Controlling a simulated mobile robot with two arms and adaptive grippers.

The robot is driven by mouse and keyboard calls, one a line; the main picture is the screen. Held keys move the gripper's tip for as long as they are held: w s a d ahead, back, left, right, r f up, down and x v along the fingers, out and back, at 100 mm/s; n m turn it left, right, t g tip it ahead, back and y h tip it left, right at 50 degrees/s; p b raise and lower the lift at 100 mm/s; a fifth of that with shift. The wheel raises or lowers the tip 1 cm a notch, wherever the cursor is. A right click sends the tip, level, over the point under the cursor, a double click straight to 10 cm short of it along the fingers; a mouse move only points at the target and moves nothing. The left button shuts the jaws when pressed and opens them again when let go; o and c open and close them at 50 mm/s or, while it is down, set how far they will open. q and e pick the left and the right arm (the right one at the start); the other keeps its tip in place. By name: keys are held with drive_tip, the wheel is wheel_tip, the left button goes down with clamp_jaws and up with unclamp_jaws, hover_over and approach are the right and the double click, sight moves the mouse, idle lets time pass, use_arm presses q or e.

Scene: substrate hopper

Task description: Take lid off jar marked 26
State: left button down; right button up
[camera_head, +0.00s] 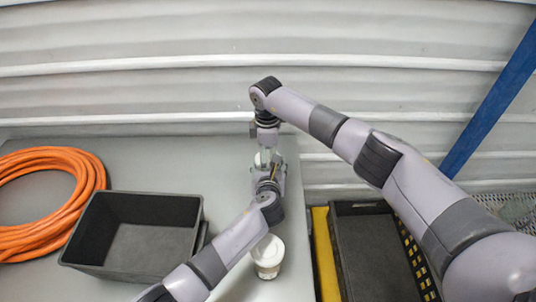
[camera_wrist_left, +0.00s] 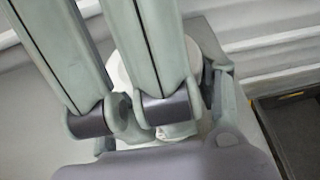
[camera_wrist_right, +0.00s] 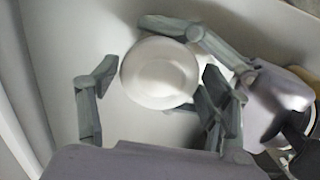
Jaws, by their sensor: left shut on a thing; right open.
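A white-lidded jar (camera_head: 262,158) stands near the right edge of the grey table, mostly hidden by my grippers. Its round white lid (camera_wrist_right: 160,74) shows clearly from above in the right wrist view. My left gripper (camera_head: 267,176) is shut on the jar's body from the near side. My right gripper (camera_head: 266,150) points down from above, open, with its fingers apart on either side of the lid. I cannot read a number on either jar.
A black bin (camera_head: 190,205) stands left of the jars, with an orange hose coil (camera_head: 95,190) further left. Right of the table are a dark tray (camera_head: 365,250) and a yellow edge (camera_head: 325,255). A corrugated wall (camera_head: 120,90) closes the back. The table behind the bin is clear.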

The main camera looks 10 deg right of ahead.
drive_tip(key=shift+c, duration=0.4)
drive_tip(key=c, duration=0.9)
drive_tip(key=o, duration=1.3)
drive_tip(key=shift+c, duration=0.2)
drive_tip(key=shift+r, duration=0.15)
drive_tip(key=shift+r, duration=2.15)
use_arm(q)
drive_tip(key=c, duration=0.5)
unclamp_jaws()
drive_tip(key=shift+f, duration=0.1)
drive_tip(key=shift+o, duration=0.3)
